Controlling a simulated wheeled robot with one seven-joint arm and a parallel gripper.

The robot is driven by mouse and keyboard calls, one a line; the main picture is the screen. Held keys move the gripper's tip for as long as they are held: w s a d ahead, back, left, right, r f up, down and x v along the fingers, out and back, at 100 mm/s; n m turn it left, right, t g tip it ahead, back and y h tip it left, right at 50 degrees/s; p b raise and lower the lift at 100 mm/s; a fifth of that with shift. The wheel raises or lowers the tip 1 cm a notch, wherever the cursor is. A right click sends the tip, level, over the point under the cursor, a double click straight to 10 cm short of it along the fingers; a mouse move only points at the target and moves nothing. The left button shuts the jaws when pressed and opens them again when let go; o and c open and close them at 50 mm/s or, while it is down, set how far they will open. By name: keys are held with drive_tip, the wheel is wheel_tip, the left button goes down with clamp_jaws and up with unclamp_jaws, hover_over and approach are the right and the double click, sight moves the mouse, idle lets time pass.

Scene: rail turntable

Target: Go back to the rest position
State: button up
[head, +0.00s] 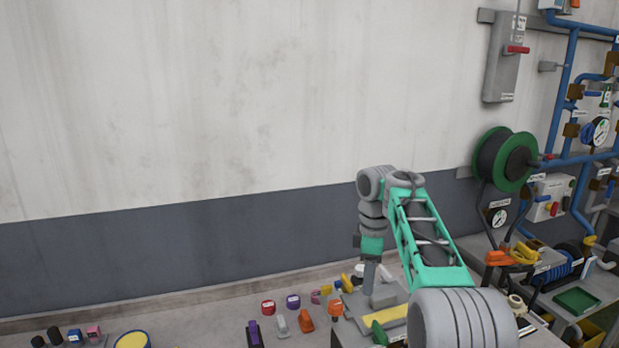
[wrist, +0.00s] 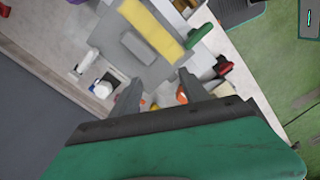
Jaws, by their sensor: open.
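My gripper (head: 378,292) hangs pointing down at the end of my teal and grey arm, over the right part of the bench in the head view. In the wrist view my gripper (wrist: 160,88) shows two grey fingers spread apart, with nothing held between them. Below it is a grey fixture with a yellow block (wrist: 152,28) and a green handle (wrist: 199,36). The yellow block also shows in the head view (head: 386,315), beside the gripper. My arm partly hides the fixture.
Several small coloured items, including a red one (head: 268,307) and an orange one (head: 306,321), stand on the bench left of the gripper. A green reel (head: 523,163) and blue pipes (head: 560,88) are at the right. The air before the wall is clear.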

drive_tip(key=s+a+r+m+t+b, duration=0.1)
drive_tip(key=s+a+r+m, duration=0.1)
drive_tip(key=s+m, duration=0.45)
drive_tip(key=s+d+f+m+t+b, duration=0.1)
drive_tip(key=s+f+m, duration=0.3)
drive_tip(key=s, duration=0.6)
drive_tip(key=s+d+f+m+t+b, duration=0.2)
drive_tip(key=s+f+m, duration=0.3)
drive_tip(key=s, duration=0.6)
drive_tip(key=shift+s+f+t, duration=0.25)
drive_tip(key=shift+f+t, duration=0.05)
drive_tip(key=shift+f, duration=0.4)
